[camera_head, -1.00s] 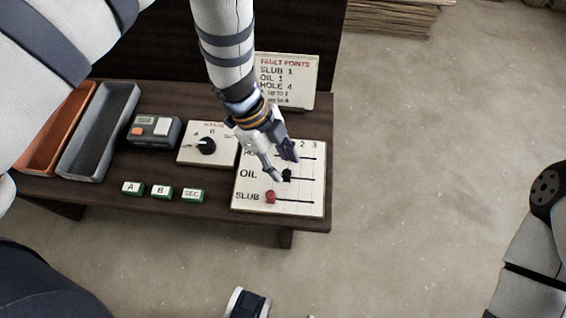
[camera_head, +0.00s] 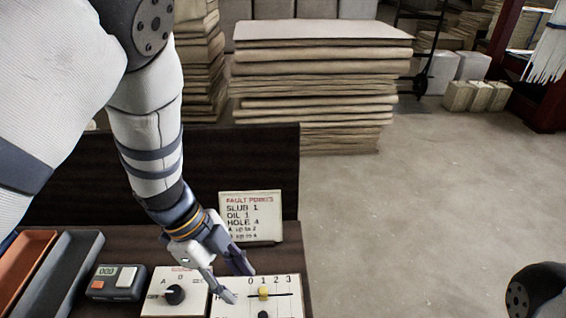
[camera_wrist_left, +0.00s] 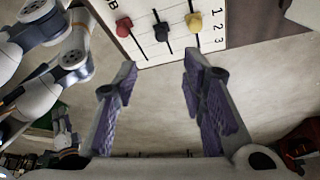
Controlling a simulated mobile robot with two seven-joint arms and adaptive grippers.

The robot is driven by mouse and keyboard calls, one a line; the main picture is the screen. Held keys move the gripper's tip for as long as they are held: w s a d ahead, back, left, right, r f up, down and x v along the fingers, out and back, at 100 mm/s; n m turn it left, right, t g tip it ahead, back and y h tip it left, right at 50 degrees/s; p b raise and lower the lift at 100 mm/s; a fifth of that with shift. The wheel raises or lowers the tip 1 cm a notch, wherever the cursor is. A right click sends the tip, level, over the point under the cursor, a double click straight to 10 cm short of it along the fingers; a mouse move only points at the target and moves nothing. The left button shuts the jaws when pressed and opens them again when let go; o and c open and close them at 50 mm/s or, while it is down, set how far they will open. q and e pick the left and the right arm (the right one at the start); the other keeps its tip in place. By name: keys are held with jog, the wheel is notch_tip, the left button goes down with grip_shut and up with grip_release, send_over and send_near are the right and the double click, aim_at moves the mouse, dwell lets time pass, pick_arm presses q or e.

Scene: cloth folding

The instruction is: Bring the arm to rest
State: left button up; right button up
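My left gripper (camera_head: 240,285) is over the upper left part of the white slider board (camera_head: 284,308). In the left wrist view its two purple-padded fingers (camera_wrist_left: 160,62) are apart with nothing between them. Beyond the tips, the board shows a red knob (camera_wrist_left: 124,27), a black knob (camera_wrist_left: 161,31) and a yellow knob (camera_wrist_left: 194,22). In the head view the yellow knob (camera_head: 263,292) is on the top row, near the 1; the lower rows are cut off. At the right edge only part of my right arm (camera_head: 540,292) shows. A small gripper-like part at the left wrist view's left is unclear.
A fault points card (camera_head: 250,215) stands behind the board. A dial panel (camera_head: 190,282), a grey and orange device (camera_head: 118,282), a grey tray (camera_head: 62,275) and an orange tray (camera_head: 22,262) are to the left.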

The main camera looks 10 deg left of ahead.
pick_arm(q)
jog(key=s+f+n+t+p, duration=0.1)
jog(key=s+f+n+p, duration=0.35)
jog(key=s+n, duration=0.75)
jog(key=s+a+n+g+y+p, duration=0.1)
jog(key=s+a+n+y+p, duration=0.1)
jog(key=s, duration=0.8)
jog(key=s+a+r+n+g+y+p, duration=0.1)
jog(key=s+a+n, duration=0.3)
jog(key=s, duration=0.6)
jog(key=shift+s+r+n+g+y+p, duration=0.25)
jog(key=shift+n+g+y+p, duration=0.25)
jog(key=shift+y, duration=0.4)
pick_arm(e)
jog(key=w+r+t, duration=0.3)
jog(key=w+r, duration=0.5)
jog(key=r, duration=0.1)
jog(key=shift+w+r, duration=0.15)
jog(key=shift+r, duration=0.2)
pick_arm(q)
jog(key=shift+w, duration=0.1)
